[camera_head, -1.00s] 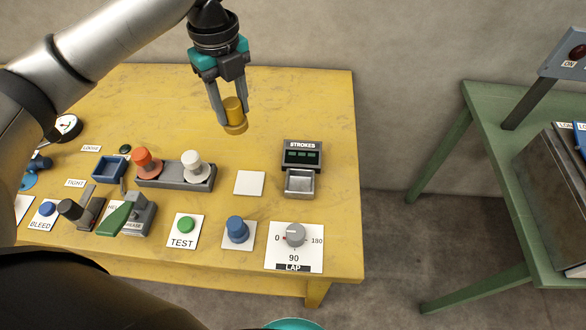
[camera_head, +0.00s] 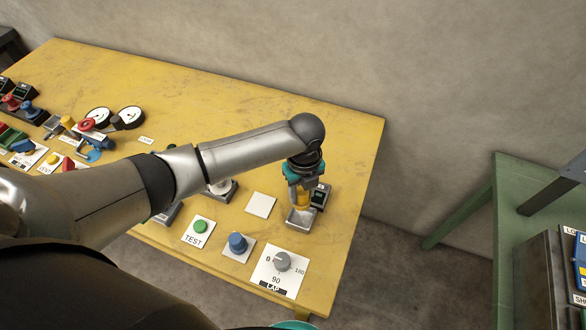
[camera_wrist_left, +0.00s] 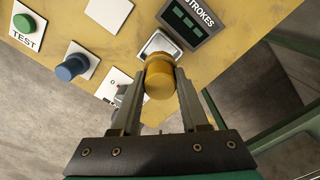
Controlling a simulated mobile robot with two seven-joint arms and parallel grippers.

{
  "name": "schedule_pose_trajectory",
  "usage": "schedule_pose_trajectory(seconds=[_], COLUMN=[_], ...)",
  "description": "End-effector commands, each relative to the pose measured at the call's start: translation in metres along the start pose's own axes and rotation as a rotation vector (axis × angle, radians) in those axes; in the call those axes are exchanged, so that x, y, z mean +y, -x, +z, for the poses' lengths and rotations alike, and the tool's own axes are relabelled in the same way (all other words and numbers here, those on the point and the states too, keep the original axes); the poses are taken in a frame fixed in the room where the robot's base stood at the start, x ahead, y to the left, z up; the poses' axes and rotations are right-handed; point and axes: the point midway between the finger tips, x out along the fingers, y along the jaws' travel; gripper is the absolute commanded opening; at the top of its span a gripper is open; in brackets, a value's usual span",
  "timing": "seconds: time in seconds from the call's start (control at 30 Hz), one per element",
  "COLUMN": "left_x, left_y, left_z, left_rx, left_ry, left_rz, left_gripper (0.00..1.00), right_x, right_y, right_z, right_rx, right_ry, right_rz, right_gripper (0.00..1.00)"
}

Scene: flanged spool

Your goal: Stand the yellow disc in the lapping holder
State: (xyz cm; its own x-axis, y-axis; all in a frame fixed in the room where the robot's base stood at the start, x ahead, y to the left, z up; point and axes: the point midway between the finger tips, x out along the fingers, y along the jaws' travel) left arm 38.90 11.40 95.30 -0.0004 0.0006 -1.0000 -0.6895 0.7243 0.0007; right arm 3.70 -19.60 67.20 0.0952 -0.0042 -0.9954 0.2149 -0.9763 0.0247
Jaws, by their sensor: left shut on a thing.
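My left gripper (camera_head: 303,194) is shut on the yellow disc (camera_head: 303,201), a short flanged spool shape. The disc also shows in the left wrist view (camera_wrist_left: 159,78), between the two fingers. The lapping holder (camera_head: 300,219) is a small silver square tray in front of the STROKES counter (camera_head: 320,197). The disc is over the holder, whose rim shows behind it in the left wrist view (camera_wrist_left: 151,45). I cannot tell whether the disc touches the holder. The arm and fingers hide part of the counter. My right gripper is not in view.
A blank white plate (camera_head: 260,205), a blue knob (camera_head: 238,243), a green TEST button (camera_head: 201,227) and the grey LAP dial (camera_head: 282,262) lie near the holder. The yellow table (camera_head: 340,150) is clear behind it. A green table (camera_head: 505,190) stands apart at right.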

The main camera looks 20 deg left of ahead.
Motion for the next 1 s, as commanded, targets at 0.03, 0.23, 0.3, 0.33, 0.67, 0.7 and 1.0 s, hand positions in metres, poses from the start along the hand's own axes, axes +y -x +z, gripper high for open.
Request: schedule_pose_trajectory(seconds=[0.03,0.23,0.3,0.33,0.67,0.7,1.0], left_x=[-0.001,-0.002,-0.002,-0.002,-0.001,-0.001,-0.001], left_y=[0.000,-0.006,-0.009,-0.010,-0.033,-0.035,-0.056], left_z=[-0.002,-0.004,-0.004,-0.004,-0.004,-0.004,-0.003], left_rx=[0.000,-0.003,-0.002,-0.002,-0.003,-0.003,-0.002], left_ry=[-0.005,-0.012,-0.011,-0.011,-0.010,-0.010,-0.009], left_rz=[-0.001,-0.001,-0.001,-0.001,-0.001,-0.001,0.000], left_gripper=[0.00,0.00,0.00,0.00,0.00,0.00,0.00], right_x=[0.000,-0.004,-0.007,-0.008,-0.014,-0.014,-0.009], right_y=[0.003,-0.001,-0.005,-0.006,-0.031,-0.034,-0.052], right_z=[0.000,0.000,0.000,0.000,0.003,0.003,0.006], right_rx=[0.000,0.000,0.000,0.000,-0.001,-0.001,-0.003], right_ry=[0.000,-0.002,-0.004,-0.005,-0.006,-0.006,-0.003], right_rz=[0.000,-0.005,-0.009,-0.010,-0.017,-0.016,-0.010], right_gripper=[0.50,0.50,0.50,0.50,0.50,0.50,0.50])
